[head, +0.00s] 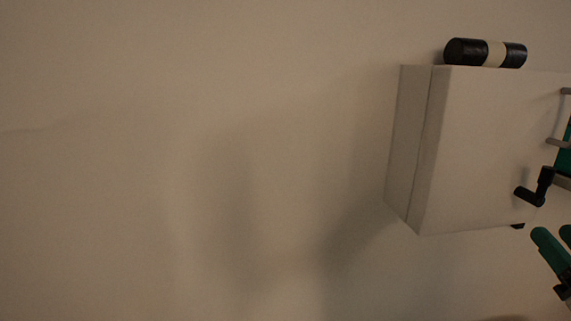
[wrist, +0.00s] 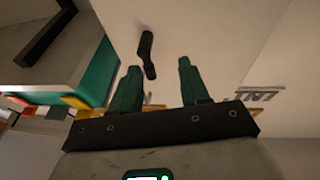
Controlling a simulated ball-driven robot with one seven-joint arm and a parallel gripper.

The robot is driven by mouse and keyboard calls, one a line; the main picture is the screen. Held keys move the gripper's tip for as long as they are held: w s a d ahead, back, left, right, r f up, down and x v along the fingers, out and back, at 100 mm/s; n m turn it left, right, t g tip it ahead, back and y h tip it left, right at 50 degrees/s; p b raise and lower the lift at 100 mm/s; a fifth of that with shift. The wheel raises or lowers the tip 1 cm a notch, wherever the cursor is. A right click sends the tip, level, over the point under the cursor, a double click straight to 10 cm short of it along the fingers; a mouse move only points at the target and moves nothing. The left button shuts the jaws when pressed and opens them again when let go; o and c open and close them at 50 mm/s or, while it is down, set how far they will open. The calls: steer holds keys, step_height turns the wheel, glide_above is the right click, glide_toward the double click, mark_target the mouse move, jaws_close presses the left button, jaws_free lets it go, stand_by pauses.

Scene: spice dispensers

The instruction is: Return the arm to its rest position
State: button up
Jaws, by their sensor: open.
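My gripper (head: 552,232) shows at the lower right edge of the head view, cut off by the frame. Its two green fingers are apart, with nothing seen between them. In the wrist view my gripper (wrist: 158,68) points toward a pale surface (wrist: 225,35). A black handle (wrist: 146,54) shows beyond the fingers there; I cannot tell the gap to it. In the head view the fingers are just below a white box-like cabinet (head: 480,145) on the wall. A black crank-shaped handle (head: 540,190) sticks out near its lower right.
A black cylinder with a pale band (head: 495,54) lies on top of the cabinet. The wall (head: 180,150) to the left is bare. A dark bar (wrist: 45,38), a green panel (wrist: 101,73) and an orange piece (wrist: 78,102) show at the wrist view's left.

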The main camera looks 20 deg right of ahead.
steer(key=w+a+f+n+g+y, duration=0.1)
steer(key=w+a+f+g+y, duration=0.15)
steer(key=a+f, duration=0.4)
steer(key=w+a+f+g+y, duration=0.1)
steer(key=a+f+g+y, duration=0.15)
steer(key=f, duration=0.75)
steer(key=w+a+f+n+g+y, duration=0.1)
steer(key=w+a+f+g+y, duration=0.15)
steer(key=a+f, duration=0.45)
steer(key=s+a+f+n+g, duration=0.1)
steer(key=s+a+f+g, duration=0.4)
steer(key=s+f, duration=0.3)
steer(key=s+a+f+g, duration=0.5)
steer(key=s+f+g, duration=0.1)
steer(key=s+f, duration=0.25)
step_height(320, 180, up, 20)
steer(key=s+p, duration=0.1)
steer(key=p, duration=2)
steer(key=shift+g, duration=0.25)
